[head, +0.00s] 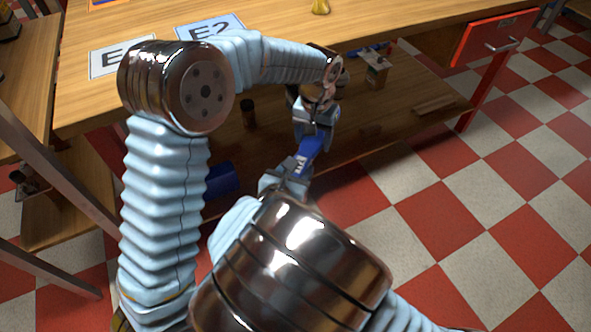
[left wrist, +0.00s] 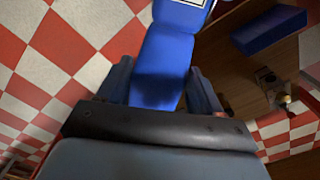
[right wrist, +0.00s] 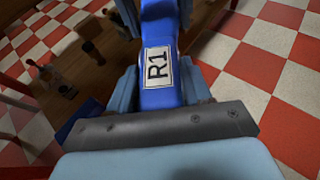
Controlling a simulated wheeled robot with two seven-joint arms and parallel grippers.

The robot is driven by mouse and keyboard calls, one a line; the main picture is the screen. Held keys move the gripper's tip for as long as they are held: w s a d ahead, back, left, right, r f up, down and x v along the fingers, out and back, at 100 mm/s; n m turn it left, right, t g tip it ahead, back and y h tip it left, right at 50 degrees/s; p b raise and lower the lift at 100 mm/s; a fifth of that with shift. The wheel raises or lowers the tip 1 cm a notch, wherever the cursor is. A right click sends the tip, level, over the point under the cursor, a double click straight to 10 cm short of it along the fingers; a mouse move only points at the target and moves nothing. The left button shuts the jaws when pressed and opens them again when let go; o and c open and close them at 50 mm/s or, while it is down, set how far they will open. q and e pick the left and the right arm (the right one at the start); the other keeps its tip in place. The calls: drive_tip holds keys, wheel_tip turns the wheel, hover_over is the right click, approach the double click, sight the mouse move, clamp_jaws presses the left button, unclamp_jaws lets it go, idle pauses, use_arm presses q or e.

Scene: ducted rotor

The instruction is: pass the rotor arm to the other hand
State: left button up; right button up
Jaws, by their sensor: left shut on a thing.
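The rotor arm (head: 311,148) is a blue bar with a white R1 label, held in the air in front of the table. My left gripper (head: 315,128) is shut on its upper end in the head view. The left wrist view shows the blue bar (left wrist: 163,65) between the left fingers. My right gripper (head: 294,172) is at the lower end, with the bar between its fingers. In the right wrist view the labelled bar (right wrist: 158,70) runs between the right fingers. Whether they press on it cannot be told.
The wooden table (head: 400,22) carries plates marked E1 (head: 118,60) and E2 (head: 208,27). Checkered floor is open at lower right.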

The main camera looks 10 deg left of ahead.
use_arm(q)
drive_tip(key=shift+s+d, duration=0.1)
drive_tip(key=shift+d, duration=0.05)
use_arm(e)
drive_tip(key=shift+a, duration=0.1)
drive_tip(key=shift+c, duration=1.1)
use_arm(q)
drive_tip(key=o, duration=1.3)
use_arm(e)
clamp_jaws()
use_arm(q)
drive_tip(key=shift+o, duration=0.2)
